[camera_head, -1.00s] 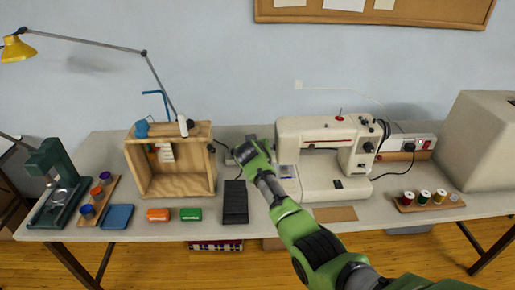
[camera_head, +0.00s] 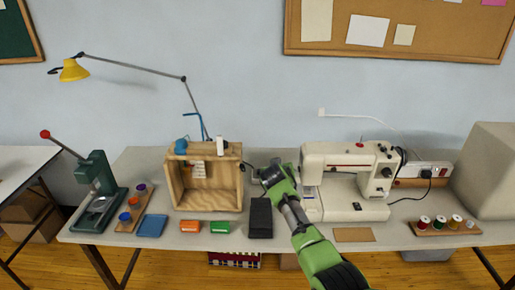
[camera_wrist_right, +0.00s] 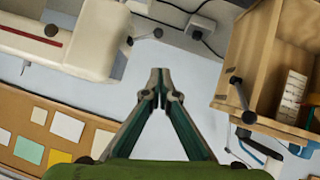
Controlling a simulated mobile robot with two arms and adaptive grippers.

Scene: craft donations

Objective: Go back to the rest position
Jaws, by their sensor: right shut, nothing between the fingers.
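My right gripper (camera_head: 270,170) reaches in from the bottom of the head view and sits over the table between the wooden box (camera_head: 205,208) and the white sewing machine (camera_head: 345,158). In the right wrist view its fingers (camera_wrist_right: 158,82) meet at the tips with nothing between them. That view looks tilted, with the sewing machine (camera_wrist_right: 65,35) at upper left and the wooden box (camera_wrist_right: 255,65) at upper right. My left gripper is in neither view.
A black pedal (camera_head: 261,218) lies near the gripper. A green press (camera_head: 98,200) and a lamp (camera_head: 74,71) are on the left. A spool rack (camera_head: 445,228) is on the right.

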